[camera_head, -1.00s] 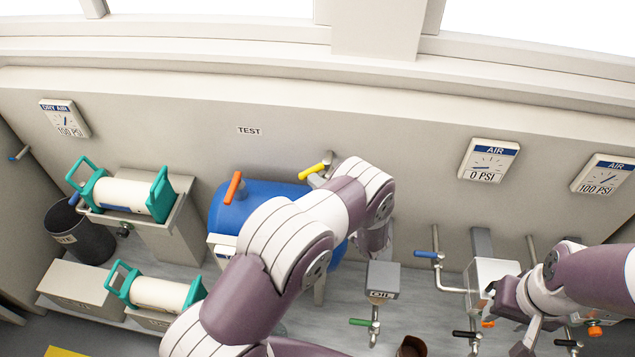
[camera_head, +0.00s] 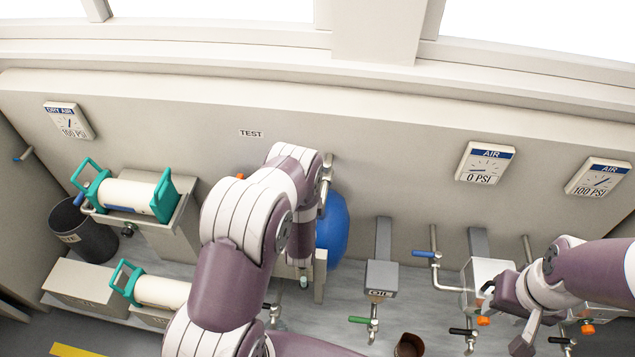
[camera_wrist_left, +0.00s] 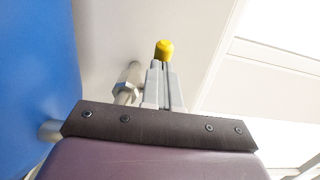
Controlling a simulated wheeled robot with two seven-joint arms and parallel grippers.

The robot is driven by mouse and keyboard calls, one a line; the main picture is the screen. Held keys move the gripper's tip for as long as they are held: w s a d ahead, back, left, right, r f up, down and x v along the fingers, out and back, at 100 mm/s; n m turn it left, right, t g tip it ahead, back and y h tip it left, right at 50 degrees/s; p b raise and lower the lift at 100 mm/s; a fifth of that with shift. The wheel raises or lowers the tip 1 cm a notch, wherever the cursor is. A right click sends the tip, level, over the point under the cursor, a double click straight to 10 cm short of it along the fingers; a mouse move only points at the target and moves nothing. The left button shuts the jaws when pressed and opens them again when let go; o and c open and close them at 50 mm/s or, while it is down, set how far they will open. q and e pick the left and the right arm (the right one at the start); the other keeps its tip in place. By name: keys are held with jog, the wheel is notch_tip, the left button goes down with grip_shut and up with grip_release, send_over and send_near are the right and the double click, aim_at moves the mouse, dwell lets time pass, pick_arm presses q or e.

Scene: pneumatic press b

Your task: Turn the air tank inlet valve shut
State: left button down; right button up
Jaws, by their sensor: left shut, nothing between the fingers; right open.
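The blue air tank (camera_head: 333,230) stands against the back wall, mostly hidden behind my left arm. It also fills the left of the left wrist view (camera_wrist_left: 35,60). In that view the yellow valve handle end (camera_wrist_left: 165,49) shows just beyond the tips of my left gripper (camera_wrist_left: 161,68). A metal pipe fitting (camera_wrist_left: 127,88) is beside the fingers. The left fingers are shut with nothing between them; I cannot tell whether they touch the yellow handle. In the head view the yellow handle is hidden. My right gripper (camera_head: 503,316) is open at the lower right.
An orange handle (camera_head: 241,176) barely shows behind my left arm. A grey box (camera_head: 381,275) with a green-handled valve (camera_head: 360,320) stands right of the tank. A blue-handled valve (camera_head: 426,254) is near my right gripper. Gauges (camera_head: 486,163) hang on the wall.

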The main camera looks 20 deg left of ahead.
pick_arm(q)
jog(key=shift+w+a+b, duration=0.5)
jog(key=shift+w+a, duration=0.25)
jog(key=shift+w+a+r, duration=0.1)
dwell(0.3)
